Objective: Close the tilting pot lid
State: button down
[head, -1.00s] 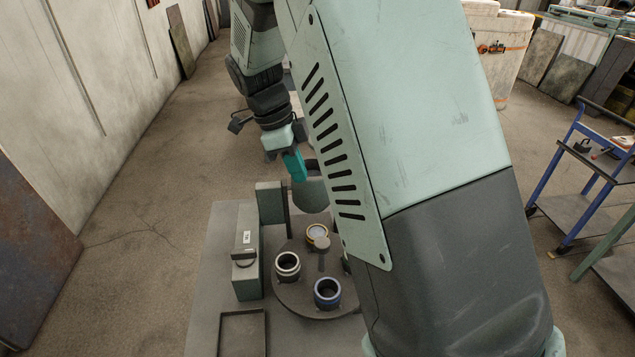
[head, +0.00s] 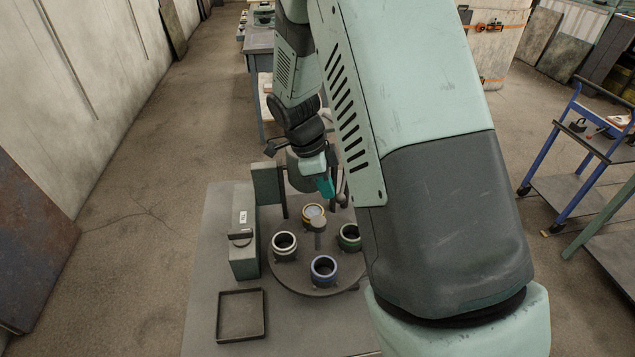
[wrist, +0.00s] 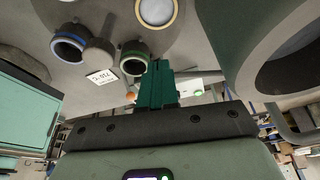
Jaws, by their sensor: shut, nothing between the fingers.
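The tilting pot (head: 297,174) is a grey-green vessel hung between posts behind the turntable, partly hidden by my wrist in the head view. In the wrist view the large rounded body at the right, which appears to be the pot (wrist: 245,48), shows a dark round opening. I cannot clearly tell the lid apart from the pot. My gripper (head: 327,187) has teal fingers, shut and empty, in front of the pot's right side. In the wrist view the gripper (wrist: 158,82) points toward the turntable, left of the pot's opening, with a visible gap.
The round turntable (head: 297,279) carries several cups, ringed yellow (head: 313,211), white (head: 284,244), blue (head: 323,268) and green (head: 349,238). A control box (head: 243,255) and an empty tray (head: 241,338) stand left. A blue trolley (head: 572,190) is far right.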

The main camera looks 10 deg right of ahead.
aim_at(343, 198)
jog(key=shift+d, duration=0.1)
dwell(0.3)
jog(key=shift+s+d+n, duration=0.2)
jog(key=shift+d+n, duration=0.05)
jog(key=shift+n, duration=0.15)
jog(key=shift+d, duration=0.1)
jog(key=shift+s+d+n+t, duration=0.3)
jog(key=shift+s+d+n, duration=0.25)
jog(key=shift+d+n, duration=0.35)
jog(key=w+d+n+t+y, duration=0.1)
jog(key=d+n+t, duration=0.1)
jog(key=d+n, duration=0.7)
jog(key=shift+w+d+n+t, duration=0.3)
jog(key=shift+d+n, duration=0.1)
jog(key=shift+d, duration=1.6)
